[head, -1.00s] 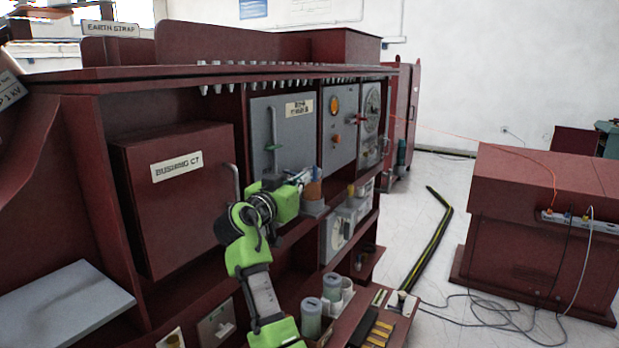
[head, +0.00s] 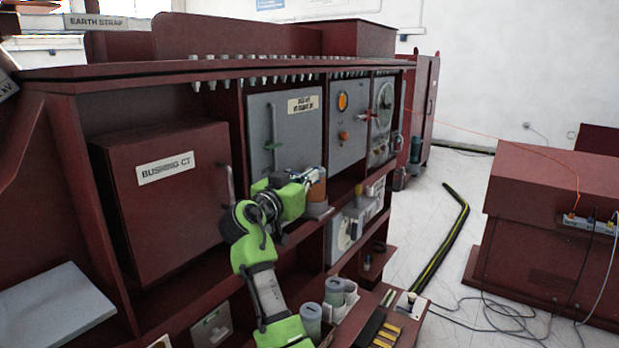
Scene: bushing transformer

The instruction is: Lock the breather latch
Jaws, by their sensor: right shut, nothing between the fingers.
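My right arm reaches up from the bottom middle to the cabinet shelf. My right gripper (head: 312,176) is small and partly hidden behind its green wrist; it is shut and empty. It is at the upper left of an orange cylinder (head: 317,191), which looks like the breather and stands upright on a grey base (head: 318,210). I cannot tell whether the fingers touch it. I cannot make out the breather latch. My left gripper is out of view.
A grey door with a long handle (head: 273,135) stands behind my wrist. The Bushing CT box (head: 165,200) is at the left. Two grey-green cylinders (head: 334,291) stand low beside my forearm.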

